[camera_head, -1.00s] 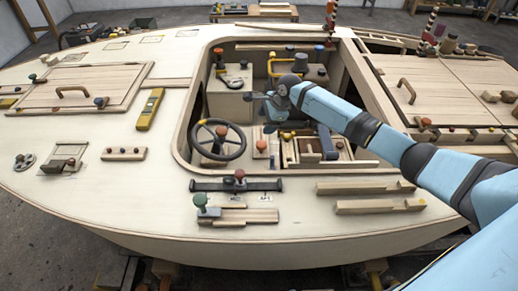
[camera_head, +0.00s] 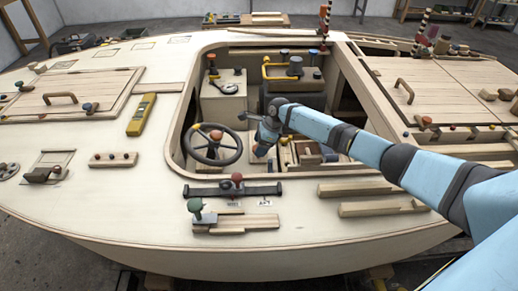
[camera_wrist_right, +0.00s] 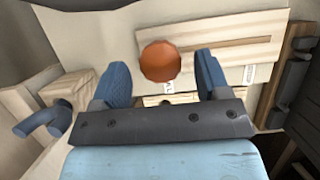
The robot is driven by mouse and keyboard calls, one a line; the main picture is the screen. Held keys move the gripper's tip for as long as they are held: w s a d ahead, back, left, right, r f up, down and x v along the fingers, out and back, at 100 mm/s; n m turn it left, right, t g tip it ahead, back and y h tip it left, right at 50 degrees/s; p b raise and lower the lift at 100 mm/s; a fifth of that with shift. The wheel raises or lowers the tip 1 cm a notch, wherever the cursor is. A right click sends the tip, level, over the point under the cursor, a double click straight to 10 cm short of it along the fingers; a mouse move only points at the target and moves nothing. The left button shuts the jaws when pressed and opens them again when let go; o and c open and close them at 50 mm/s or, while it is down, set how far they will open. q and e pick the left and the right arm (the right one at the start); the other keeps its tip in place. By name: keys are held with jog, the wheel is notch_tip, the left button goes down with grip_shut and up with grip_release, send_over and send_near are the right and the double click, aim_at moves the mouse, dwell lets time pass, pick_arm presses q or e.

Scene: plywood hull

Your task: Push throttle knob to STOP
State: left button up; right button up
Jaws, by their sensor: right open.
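The throttle knob (camera_wrist_right: 160,60) is an orange ball, seen in the right wrist view above a light wooden panel (camera_wrist_right: 225,47) with a long slot and small white labels. My right gripper (camera_head: 262,148) points down into the cockpit, to the right of the steering wheel. In the wrist view its two blue fingers are apart, one on each side of the knob, with visible gaps. My left gripper is not in view.
The black steering wheel (camera_head: 212,146) is close on the left of my right gripper. A wooden box (camera_head: 310,155) with dividers is close on its right. The cockpit rim (camera_head: 185,110) surrounds this space. A black bar with a red knob (camera_head: 237,180) lies on the near deck.

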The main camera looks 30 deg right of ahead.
jog(key=shift+w+a+f, duration=0.15)
jog(key=shift+a+f, duration=0.05)
jog(key=shift+f, duration=0.3)
